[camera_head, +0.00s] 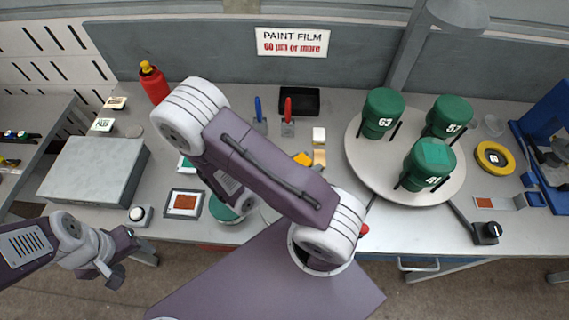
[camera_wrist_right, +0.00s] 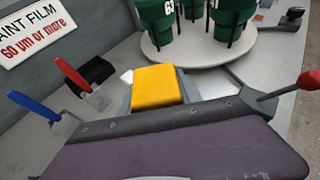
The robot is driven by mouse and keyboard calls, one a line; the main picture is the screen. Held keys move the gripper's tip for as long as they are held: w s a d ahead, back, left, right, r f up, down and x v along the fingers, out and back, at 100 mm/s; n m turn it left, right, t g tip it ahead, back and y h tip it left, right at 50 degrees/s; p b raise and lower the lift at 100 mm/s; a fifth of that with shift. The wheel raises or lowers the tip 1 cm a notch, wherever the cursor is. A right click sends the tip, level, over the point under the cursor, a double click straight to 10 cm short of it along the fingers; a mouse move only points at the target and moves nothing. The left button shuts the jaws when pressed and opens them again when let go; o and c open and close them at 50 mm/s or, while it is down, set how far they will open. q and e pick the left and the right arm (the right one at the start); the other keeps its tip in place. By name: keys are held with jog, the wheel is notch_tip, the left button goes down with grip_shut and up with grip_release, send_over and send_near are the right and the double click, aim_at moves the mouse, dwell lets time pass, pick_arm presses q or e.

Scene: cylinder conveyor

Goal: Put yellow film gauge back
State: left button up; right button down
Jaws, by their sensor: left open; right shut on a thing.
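The yellow film gauge (camera_wrist_right: 157,84) is a yellow block in the right wrist view, held between the grey fingers of my right gripper (camera_wrist_right: 170,99), which is shut on it. In the head view only a small yellow part of the gauge (camera_head: 303,158) shows past my right arm, near the bench middle. My right arm hides the right gripper there. I cannot tell whether the gauge touches the bench. My left gripper (camera_head: 112,272) is open and empty at the lower left, in front of the bench edge.
A white turntable (camera_head: 362,162) with green paint pots stands to the right of the gauge. A white block (camera_head: 319,135), red-handled tool (camera_head: 288,118), blue-handled tool (camera_head: 259,115) and black tray (camera_head: 299,100) lie behind. A yellow ring (camera_head: 495,158) lies far right.

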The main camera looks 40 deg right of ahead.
aim_at(303, 159)
jog(key=w+f, duration=0.2)
jog(key=w, duration=0.1)
jog(key=w+f, duration=0.2)
jog(key=w, duration=0.1)
jog(key=w+d+f, duration=0.1)
jog(key=w, duration=0.2)
jog(key=shift+w+f+b, duration=0.2)
jog(key=shift+f+b, duration=0.1)
jog(key=shift+f, duration=0.1)
jog(key=shift+w+f, duration=0.3)
jog(key=shift+w, duration=0.1)
notch_tip(303, 159, down, 3)
jog(key=shift+f, duration=0.55)
pick_arm(q)
notch_tip(303, 159, down, 2)
jog(key=shift+d, duration=0.15)
jog(key=shift+s+f, duration=0.1)
